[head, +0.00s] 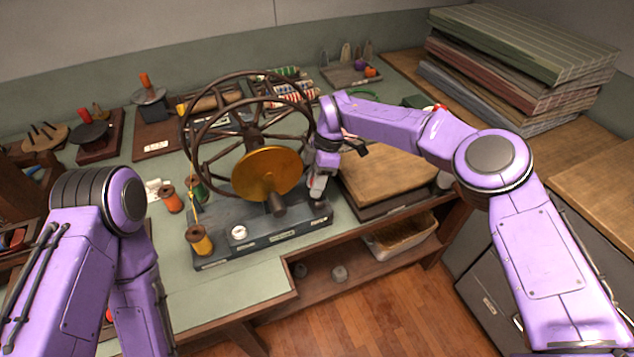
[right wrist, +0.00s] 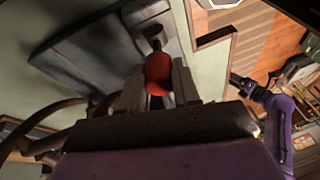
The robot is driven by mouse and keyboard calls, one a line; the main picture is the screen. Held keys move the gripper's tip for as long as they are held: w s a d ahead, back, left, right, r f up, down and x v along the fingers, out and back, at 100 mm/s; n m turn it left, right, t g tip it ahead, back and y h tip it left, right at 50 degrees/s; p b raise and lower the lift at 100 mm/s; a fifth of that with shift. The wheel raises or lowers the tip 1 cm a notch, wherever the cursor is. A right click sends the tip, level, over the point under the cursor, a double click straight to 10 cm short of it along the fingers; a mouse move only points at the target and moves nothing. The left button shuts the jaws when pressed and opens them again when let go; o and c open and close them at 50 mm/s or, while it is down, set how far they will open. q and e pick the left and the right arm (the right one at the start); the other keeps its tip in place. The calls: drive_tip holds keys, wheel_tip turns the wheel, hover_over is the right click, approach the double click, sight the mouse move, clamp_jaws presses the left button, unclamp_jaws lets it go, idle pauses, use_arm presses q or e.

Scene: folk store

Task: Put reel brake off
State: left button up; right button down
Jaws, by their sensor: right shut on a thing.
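The reel stands on a dark base (head: 290,236), with large spoked wheels (head: 193,140) and a brass disc (head: 268,173). In the right wrist view a red brake handle (right wrist: 158,68) stands on a dark stem between the two fingers of my right gripper (right wrist: 158,88). The fingers are shut on it from both sides. In the head view my right gripper (head: 318,187) is at the right end of the base, and it hides the handle. My left gripper seems to show small and dark in the right wrist view (right wrist: 242,85); its jaws are unclear.
Thread spools (head: 200,240) stand left of the reel. A wooden board (head: 390,176) lies right of it, and folded cloth is stacked (head: 520,60) at the back right. A basket (head: 400,238) sits on the shelf below. The wheels rise close to my right gripper.

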drive_tip(key=shift+r, duration=0.1)
drive_tip(key=c, duration=1.1)
unclamp_jaws()
drive_tip(key=shift+a, duration=0.1)
drive_tip(key=o, duration=0.3)
drive_tip(key=b+v, duration=0.3)
drive_tip(key=v, duration=0.7)
drive_tip(key=shift+r, duration=0.25)
drive_tip(key=shift+w, duration=0.1)
